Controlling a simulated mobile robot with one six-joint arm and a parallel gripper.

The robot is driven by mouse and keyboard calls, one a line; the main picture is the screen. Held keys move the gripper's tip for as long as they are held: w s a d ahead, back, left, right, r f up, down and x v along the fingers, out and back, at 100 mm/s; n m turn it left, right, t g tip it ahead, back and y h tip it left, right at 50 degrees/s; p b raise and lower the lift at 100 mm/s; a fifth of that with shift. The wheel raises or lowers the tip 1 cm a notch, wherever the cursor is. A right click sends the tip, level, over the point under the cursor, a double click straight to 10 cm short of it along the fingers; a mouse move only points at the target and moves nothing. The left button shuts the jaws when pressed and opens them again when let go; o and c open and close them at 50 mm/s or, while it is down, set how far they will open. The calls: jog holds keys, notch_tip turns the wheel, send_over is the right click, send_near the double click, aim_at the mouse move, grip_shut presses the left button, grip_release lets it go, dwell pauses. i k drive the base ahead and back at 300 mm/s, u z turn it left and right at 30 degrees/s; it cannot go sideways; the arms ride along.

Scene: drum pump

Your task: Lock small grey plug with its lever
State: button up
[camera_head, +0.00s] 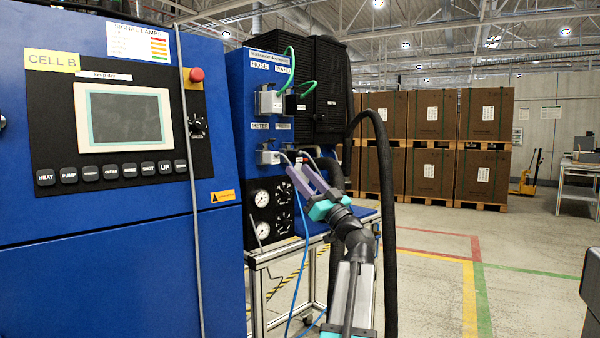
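A small grey plug (268,157) sits in the lower left socket of the blue panel, under a label that seems to read METER. A thin pale cable leaves its right side. Its lever is too small to make out, so I cannot tell its position. My gripper (294,164) is just right of and below this plug, its two purple-grey fingers pointing up and left toward the panel. The fingers show apart, with nothing visible between them. I cannot tell whether they touch anything. They partly cover the lower right socket and its cable.
Above are a larger grey plug (270,102) and a black plug (292,103) with green cables. Gauges (262,198) sit below. A black hose (386,190) arches right of my arm. The blue control cabinet (110,220) stands left.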

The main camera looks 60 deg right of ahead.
aim_at(271, 140)
jog(key=k, duration=1)
